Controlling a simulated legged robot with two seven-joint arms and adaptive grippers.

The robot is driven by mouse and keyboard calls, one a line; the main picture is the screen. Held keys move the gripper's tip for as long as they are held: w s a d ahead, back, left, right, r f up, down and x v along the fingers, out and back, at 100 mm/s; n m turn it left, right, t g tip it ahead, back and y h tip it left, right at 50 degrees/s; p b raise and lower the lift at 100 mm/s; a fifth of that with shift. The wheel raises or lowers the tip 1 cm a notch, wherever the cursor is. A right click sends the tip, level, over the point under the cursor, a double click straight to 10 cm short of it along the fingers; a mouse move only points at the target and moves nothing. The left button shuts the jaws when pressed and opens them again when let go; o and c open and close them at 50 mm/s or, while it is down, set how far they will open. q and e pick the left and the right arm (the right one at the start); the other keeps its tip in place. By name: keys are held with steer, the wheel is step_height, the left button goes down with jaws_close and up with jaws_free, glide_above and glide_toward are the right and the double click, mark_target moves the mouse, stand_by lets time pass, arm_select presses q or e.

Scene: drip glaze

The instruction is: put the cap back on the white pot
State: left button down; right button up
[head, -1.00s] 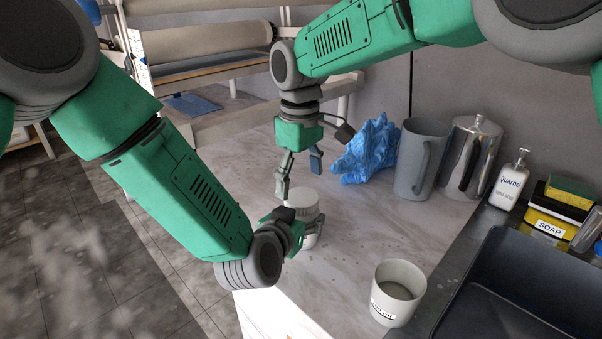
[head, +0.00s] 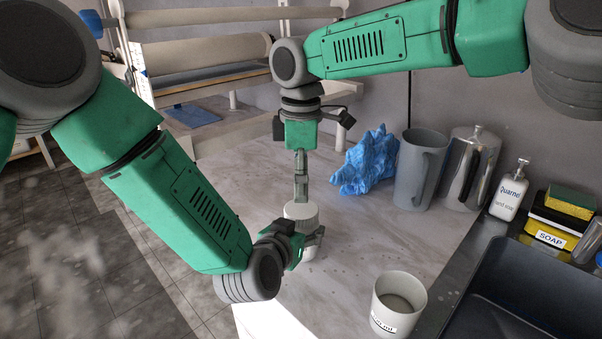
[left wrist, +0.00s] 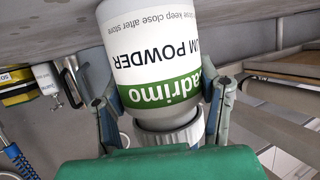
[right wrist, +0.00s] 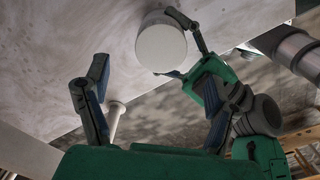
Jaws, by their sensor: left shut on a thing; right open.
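The white pot (head: 309,250) stands upright on the worktop, partly hidden behind my left gripper (head: 299,243), which is shut around its upper part. In the left wrist view the pot (left wrist: 150,45) appears upside down, with a green and white powder label. The ribbed white cap (head: 299,211) sits on top of the pot. It shows from above in the right wrist view (right wrist: 161,46); I cannot tell whether it is tight. My right gripper (head: 301,196) points down over the cap. Its fingers are open and empty, with the cap beyond their tips in the right wrist view.
A white mug (head: 398,318) stands at the front right, beside the dark sink (head: 530,295). A blue crumpled object (head: 367,160), a grey jug (head: 416,170), a metal pitcher (head: 467,168) and a soap bottle (head: 509,190) stand along the wall.

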mark_target(301, 208)
step_height(301, 208, down, 7)
stand_by(0.3)
steer(key=c, duration=1.2)
steer(key=m, duration=0.4)
steer(key=shift+c, duration=0.2)
steer(key=m, duration=0.4)
steer(key=o, duration=1.4)
